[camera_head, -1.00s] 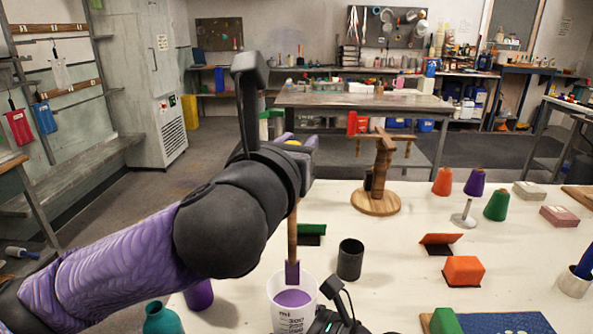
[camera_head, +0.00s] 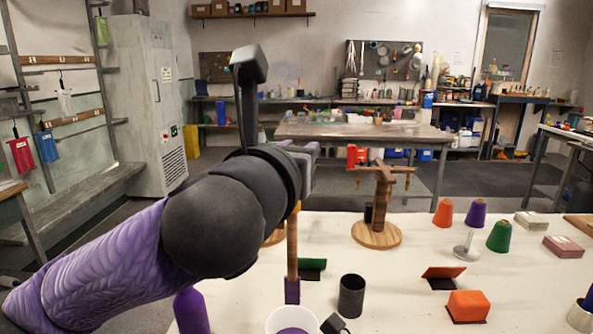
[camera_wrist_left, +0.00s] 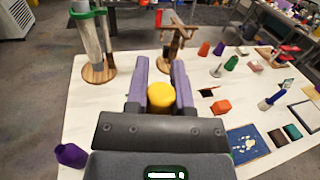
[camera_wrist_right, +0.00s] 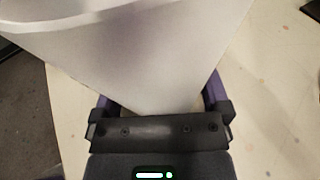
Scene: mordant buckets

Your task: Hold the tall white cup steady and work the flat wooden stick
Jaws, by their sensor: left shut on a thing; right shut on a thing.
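The tall white cup (camera_head: 292,314) stands at the bottom edge of the head view, cut off, with purple liquid inside. It fills much of the right wrist view (camera_wrist_right: 140,55). My right gripper (camera_wrist_right: 163,98) is shut on the cup wall; in the head view only a dark part of it shows beside the rim. My left gripper (camera_wrist_left: 159,72) is shut on the flat wooden stick (camera_head: 292,248), near its yellow top (camera_wrist_left: 161,97). The stick hangs upright with its purple-stained end just above the rim in the picture; whether it is above or behind the cup I cannot tell.
A dark cup (camera_head: 351,296) and a green block (camera_head: 312,265) are near the stick. A wooden stand (camera_head: 377,234) is behind. An orange block (camera_head: 467,306) and several cones are at right. A purple bottle (camera_head: 191,310) is at left.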

